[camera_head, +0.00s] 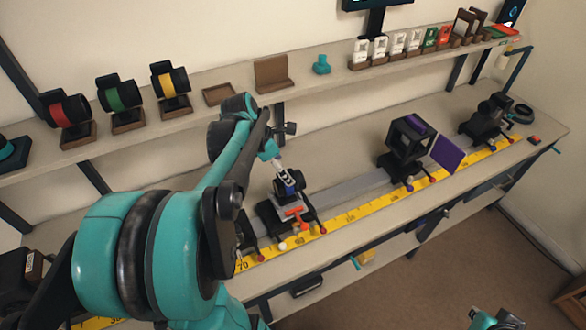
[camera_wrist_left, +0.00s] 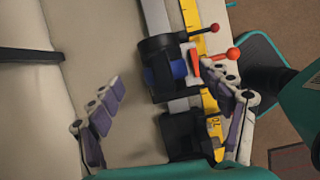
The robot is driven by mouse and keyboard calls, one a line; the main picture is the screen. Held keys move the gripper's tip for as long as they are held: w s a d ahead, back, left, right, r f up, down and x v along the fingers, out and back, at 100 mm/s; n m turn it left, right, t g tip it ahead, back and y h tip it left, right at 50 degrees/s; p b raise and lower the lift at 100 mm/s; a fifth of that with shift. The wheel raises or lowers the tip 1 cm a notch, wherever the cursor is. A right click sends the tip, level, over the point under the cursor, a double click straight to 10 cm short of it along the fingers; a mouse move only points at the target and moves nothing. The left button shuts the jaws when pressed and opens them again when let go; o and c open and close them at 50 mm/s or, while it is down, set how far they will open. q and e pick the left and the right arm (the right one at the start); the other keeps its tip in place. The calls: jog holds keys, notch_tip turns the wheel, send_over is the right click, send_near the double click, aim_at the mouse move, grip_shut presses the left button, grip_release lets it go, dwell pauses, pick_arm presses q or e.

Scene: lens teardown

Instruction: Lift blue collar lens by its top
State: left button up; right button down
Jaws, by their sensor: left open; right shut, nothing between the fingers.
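The blue collar lens is a black barrel (camera_head: 288,190) on a rail mount with an orange-red part. In the left wrist view its blue band (camera_wrist_left: 180,72) shows. My left gripper (camera_wrist_left: 168,105) is open, with one finger on either side of the rail and the lens ahead between them, a little above the fingertips in the picture. I see no contact. In the head view one finger of it shows just behind the lens, and my left arm hides the rest. My right gripper (camera_head: 497,320) is only partly in view at the bottom edge, empty and away from the bench.
Another black mount (camera_wrist_left: 190,135) stands close to the lens on the rail. A yellow ruler (camera_head: 350,217) runs along the front. Further along stands a black cage mount (camera_head: 405,145) beside a purple plate (camera_head: 448,153). Red-, green- and yellow-banded lenses stand on the back shelf (camera_head: 205,118).

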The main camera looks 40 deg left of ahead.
aim_at(284, 195)
pick_arm(q)
jog(key=shift+w+a+n, duration=0.1)
jog(key=shift+a+n, duration=0.2)
jog(key=shift+a, duration=0.05)
jog(key=shift+w+f, duration=0.1)
jog(key=shift+f, duration=0.25)
jog(key=b+x, duration=0.1)
jog(key=x, duration=0.2)
jog(key=d+b+x, duration=0.1)
jog(key=b+x, duration=0.1)
jog(key=x, duration=0.1)
jog(key=shift+d, duration=0.1)
jog(key=shift+w+f, duration=0.2)
jog(key=shift+f, duration=0.2)
jog(key=shift+r, duration=0.1)
jog(key=shift+c, duration=1.3)
jog(key=c, duration=1.4)
